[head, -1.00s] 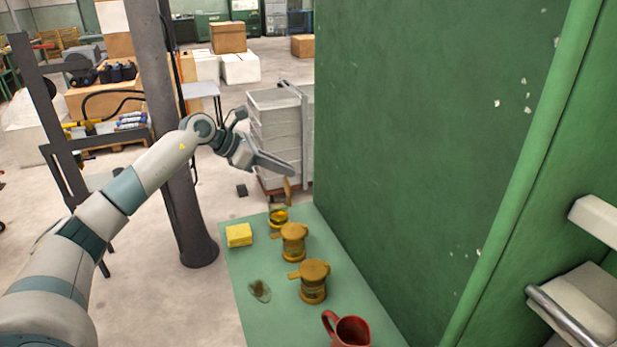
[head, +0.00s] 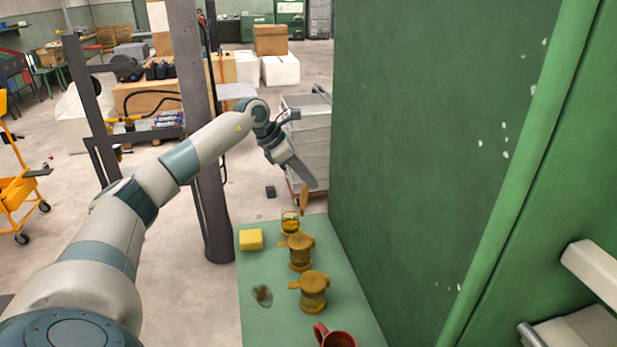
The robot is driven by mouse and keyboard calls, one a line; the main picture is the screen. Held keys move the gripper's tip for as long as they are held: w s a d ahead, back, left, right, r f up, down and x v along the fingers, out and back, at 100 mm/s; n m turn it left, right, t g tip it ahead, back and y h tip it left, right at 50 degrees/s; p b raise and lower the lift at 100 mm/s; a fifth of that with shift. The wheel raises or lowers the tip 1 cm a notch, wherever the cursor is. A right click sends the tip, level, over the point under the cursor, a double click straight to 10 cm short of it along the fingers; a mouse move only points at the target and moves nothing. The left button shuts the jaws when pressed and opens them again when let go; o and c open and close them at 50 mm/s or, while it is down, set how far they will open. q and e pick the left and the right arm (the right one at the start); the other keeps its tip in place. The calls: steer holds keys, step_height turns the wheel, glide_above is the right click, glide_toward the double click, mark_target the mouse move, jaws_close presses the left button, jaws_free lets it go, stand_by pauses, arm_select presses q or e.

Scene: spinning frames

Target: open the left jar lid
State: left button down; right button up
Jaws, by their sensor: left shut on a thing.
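The left jar (head: 290,226) is the farthest of three jars on the green table. It is glass with yellow contents, and its brown lid (head: 304,199) stands raised on edge at the jar's right side. My left gripper (head: 309,184) reaches in from above, shut, with its tips at the top of that lid. The fingers overlap in this view, so the exact contact is hard to see. The middle jar (head: 300,255) and the nearest jar (head: 313,295) have their lids down. My right gripper is not in view.
A yellow sponge (head: 251,239) lies left of the jars, with a small dark-centred dish (head: 262,295) nearer. A red mug (head: 335,339) stands at the near edge. A green wall (head: 420,150) borders the table's right side. A dark post (head: 205,170) stands left of it.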

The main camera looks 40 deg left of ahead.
arm_select(q)
steer(key=c, duration=1.7)
jaws_free()
steer(key=shift+f, duration=0.1)
steer(key=shift+s+a+r+b, duration=0.15)
steer(key=shift+s+r+b, duration=0.05)
steer(key=shift+r+b, duration=0.15)
steer(key=shift+b+v, duration=2.6)
steer(key=shift+v, duration=5.65)
steer(key=shift+w+r, duration=0.1)
steer(key=shift+w, duration=0.05)
